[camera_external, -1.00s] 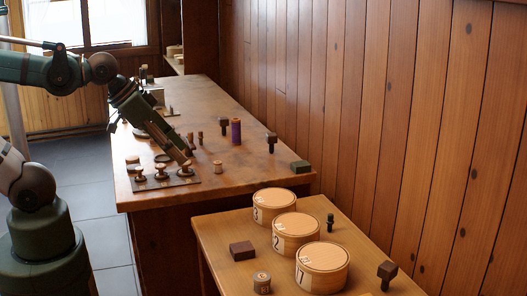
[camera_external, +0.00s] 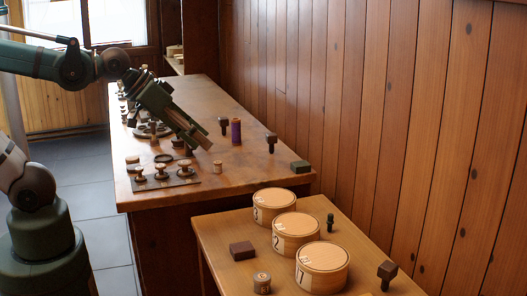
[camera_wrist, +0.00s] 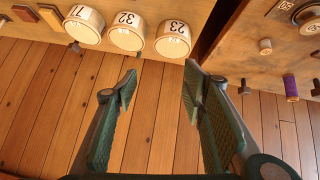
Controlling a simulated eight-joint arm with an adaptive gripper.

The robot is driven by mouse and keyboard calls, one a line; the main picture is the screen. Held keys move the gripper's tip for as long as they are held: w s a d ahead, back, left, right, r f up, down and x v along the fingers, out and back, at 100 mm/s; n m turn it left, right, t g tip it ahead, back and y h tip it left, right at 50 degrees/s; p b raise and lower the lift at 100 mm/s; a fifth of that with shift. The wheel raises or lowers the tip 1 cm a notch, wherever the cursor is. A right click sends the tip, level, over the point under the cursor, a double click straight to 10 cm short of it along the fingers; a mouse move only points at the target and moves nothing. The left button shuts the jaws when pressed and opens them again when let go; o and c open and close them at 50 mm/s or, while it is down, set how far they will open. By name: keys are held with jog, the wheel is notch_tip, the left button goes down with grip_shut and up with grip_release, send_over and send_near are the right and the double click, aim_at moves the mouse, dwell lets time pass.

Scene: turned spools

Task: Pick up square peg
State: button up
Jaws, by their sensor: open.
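Several dark wooden pegs with blocky heads stand about, and I cannot tell which one is the square peg. On the far table, one peg (camera_external: 223,125) stands left of a purple spool and another (camera_external: 271,141) to its right. A third peg (camera_external: 386,274) stands at the right of the near table. My gripper (camera_external: 205,147) is above the far table, left of the purple spool. In the wrist view my gripper (camera_wrist: 160,80) is open, with nothing between its fingers. That view also shows a dark peg (camera_wrist: 243,87) beyond the right finger.
The purple spool (camera_external: 236,132) stands upright on the far table (camera_external: 240,175). A dark plate with several knobs (camera_external: 162,172) and a small pale spool (camera_external: 217,167) are near its front. Round numbered boxes (camera_external: 323,268) and a brown block (camera_external: 242,251) occupy the near table.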

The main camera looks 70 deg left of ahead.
jog(key=w+r+n+t, duration=0.45)
jog(key=w+r, duration=0.35)
jog(key=w, duration=0.5)
jog(key=w+r+n+t, duration=0.3)
jog(key=w+r+n, duration=0.35)
jog(key=w, duration=0.65)
jog(key=w+a+r+n+t+y, duration=0.2)
jog(key=w+a+r+n+y, duration=0.1)
jog(key=w+a+n, duration=0.3)
jog(key=w+a+r+n+t+y, duration=0.25)
jog(key=w+a+n+y, duration=0.2)
jog(key=w, duration=0.35)
jog(key=n+g+y, duration=1.2)
jog(key=n+g, duration=0.2)
jog(key=n, duration=1.1)
send_over(274, 137)
jog(key=w+d, duration=0.4)
jog(key=d, duration=0.4)
notch_tip(274, 137, down, 24)
jog(key=s+f+n+g, duration=0.1)
jog(key=f, duration=0.3)
jog(key=s+a+f+n+g, duration=0.1)
jog(key=s+f+n+g, duration=0.1)
jog(key=f, duration=0.2)
jog(key=s+a+f+n+g, duration=0.1)
jog(key=f+n, duration=0.1)
jog(key=f, duration=0.3)
jog(key=shift+s+a+f+g+h, duration=0.1)
jog(key=shift+s+g+h, duration=0.25)
jog(key=shift+s+g, duration=0.05)
